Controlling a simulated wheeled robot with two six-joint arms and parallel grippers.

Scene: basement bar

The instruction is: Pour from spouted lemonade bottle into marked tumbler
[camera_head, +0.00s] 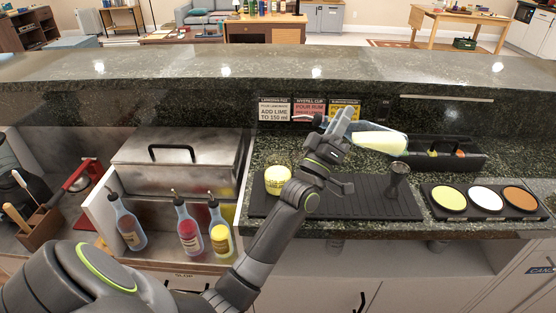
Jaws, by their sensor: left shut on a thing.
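The lemonade bottle (380,141) holds pale yellow liquid and is tipped to nearly horizontal above the counter, with its neck and dark spout pointing left. My left gripper (338,130) is shut on it near the neck and hides part of it. A small rounded vessel, pale yellow inside, looks like the tumbler (277,181); it stands on the dark ribbed mat (340,207), below and left of the spout. Its marks are too small to read, and I cannot make out a stream of liquid. My right gripper is not in view.
A dark jigger-like cup (397,181) stands on the mat's right. A tray (485,213) with three coloured discs lies further right. A black caddy (467,154) and recipe cards (274,110) stand behind. Several spouted bottles (188,229) stand in the rack at left.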

